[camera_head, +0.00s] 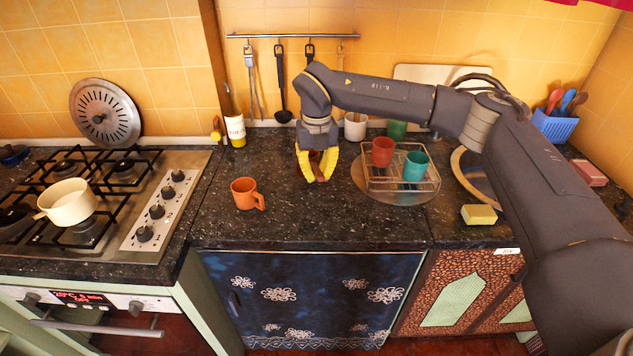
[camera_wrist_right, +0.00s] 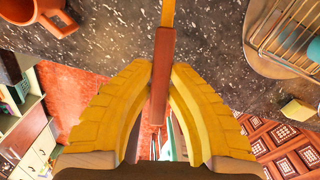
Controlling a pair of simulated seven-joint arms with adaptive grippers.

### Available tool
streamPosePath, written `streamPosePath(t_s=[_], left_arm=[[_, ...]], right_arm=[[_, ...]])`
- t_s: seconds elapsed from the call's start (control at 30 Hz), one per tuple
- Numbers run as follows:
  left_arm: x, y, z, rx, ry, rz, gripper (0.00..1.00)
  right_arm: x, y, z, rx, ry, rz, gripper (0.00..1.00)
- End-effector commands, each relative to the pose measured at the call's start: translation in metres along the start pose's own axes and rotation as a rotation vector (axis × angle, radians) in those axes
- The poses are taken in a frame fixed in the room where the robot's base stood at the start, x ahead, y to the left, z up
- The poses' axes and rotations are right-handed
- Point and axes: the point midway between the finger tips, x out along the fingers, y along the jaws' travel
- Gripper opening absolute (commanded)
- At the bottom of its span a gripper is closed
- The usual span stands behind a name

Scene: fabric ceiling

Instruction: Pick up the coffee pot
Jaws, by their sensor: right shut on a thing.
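My right gripper (camera_head: 317,178) points down over the worktop, left of the dish rack. Its yellow fingers are shut on a slim reddish-brown handle (camera_wrist_right: 159,75). In the right wrist view, the handle sits between the fingers (camera_wrist_right: 160,95) and a narrow orange-yellow part runs on from it to the top edge. The rest of the held thing is hidden or out of view, and I cannot tell whether it belongs to the coffee pot. No other clear coffee pot shows. A cream saucepan (camera_head: 68,202) stands on the stove. My left gripper is not in view.
An orange mug (camera_head: 246,194) stands left of my gripper. The dish rack (camera_head: 400,187) with red and teal cups stands to the right, beside a yellow sponge (camera_head: 479,215). A bottle (camera_head: 234,127) and a white cup (camera_head: 355,127) are behind. The front worktop is clear.

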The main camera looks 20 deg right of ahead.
Motion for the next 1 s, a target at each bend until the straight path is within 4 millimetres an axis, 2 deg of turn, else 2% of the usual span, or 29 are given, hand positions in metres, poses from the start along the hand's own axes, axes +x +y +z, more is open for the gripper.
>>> streamPosePath(t_s=[0.03, 0.2, 0.5, 0.8, 1.0], left_arm=[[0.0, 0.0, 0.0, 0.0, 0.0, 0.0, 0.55], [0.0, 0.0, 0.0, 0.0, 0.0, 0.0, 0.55], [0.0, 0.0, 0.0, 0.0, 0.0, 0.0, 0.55], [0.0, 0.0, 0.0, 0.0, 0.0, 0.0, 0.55], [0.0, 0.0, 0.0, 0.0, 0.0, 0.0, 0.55]], right_arm=[[-0.015, 0.0, 0.002, 0.0, -0.008, 0.002, 0.0], [-0.055, 0.0, 0.002, -0.001, -0.008, 0.002, 0.0], [-0.115, 0.0, 0.001, 0.001, -0.006, 0.002, 0.0], [-0.149, 0.0, 0.001, 0.001, -0.004, 0.001, 0.0], [-0.157, 0.0, 0.0, -0.001, -0.002, 0.001, 0.0]])
